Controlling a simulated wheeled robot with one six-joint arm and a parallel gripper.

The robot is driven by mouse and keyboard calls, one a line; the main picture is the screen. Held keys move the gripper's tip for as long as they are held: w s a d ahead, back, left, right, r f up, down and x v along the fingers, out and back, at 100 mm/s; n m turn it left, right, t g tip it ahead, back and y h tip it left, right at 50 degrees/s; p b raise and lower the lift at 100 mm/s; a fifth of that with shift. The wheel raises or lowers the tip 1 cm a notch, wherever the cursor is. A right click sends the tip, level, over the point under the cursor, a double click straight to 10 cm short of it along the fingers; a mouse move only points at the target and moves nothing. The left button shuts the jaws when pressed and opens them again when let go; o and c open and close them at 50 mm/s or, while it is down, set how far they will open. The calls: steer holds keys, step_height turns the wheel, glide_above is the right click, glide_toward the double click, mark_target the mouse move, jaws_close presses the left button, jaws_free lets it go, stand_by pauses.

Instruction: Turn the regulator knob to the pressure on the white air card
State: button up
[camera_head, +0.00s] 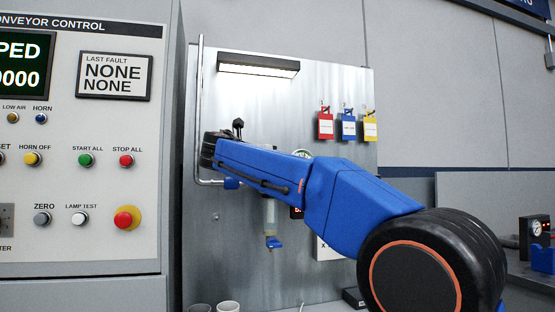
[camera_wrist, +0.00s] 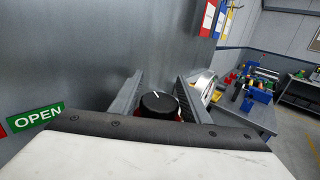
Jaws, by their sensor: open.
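The black regulator knob (camera_wrist: 159,106) shows in the wrist view with a white pointer line on its top, tilted slightly left of straight up in the picture. My gripper (camera_wrist: 160,78) is open, with one finger on each side of the knob; I cannot tell whether either finger touches it. In the head view my arm hides the knob and most of the gauge (camera_head: 302,153). A white card (camera_head: 327,250) shows below my arm, mostly covered, its pressure unreadable.
A grey control panel (camera_head: 90,235) stands left of the metal backboard (camera_head: 290,90). A vertical pipe (camera_head: 198,110) runs by my wrist. Red (camera_head: 325,125), blue (camera_head: 348,127) and yellow (camera_head: 370,127) tags hang at right. Cups (camera_head: 228,307) stand below. A green OPEN sign (camera_wrist: 36,117) is at left.

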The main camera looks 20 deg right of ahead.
steer(key=c, duration=0.8)
steer(key=shift+w+a+f+n+t+y, duration=0.1)
steer(key=shift+w+a+n+t+y, duration=0.25)
steer(key=shift+n+t+y, duration=1.05)
steer(key=shift+w+a+f+n+t+y, duration=0.15)
steer(key=shift+a+n+t+y, duration=0.4)
steer(key=shift+n+y, duration=1.55)
steer(key=shift+w+a+n+t+y, duration=0.3)
steer(key=shift+n+t+y, duration=0.75)
steer(key=shift+y, duration=1.45)
steer(key=shift+a+r+y, duration=0.15)
steer(key=shift+y, duration=0.25)
steer(key=shift+s, duration=0.1)
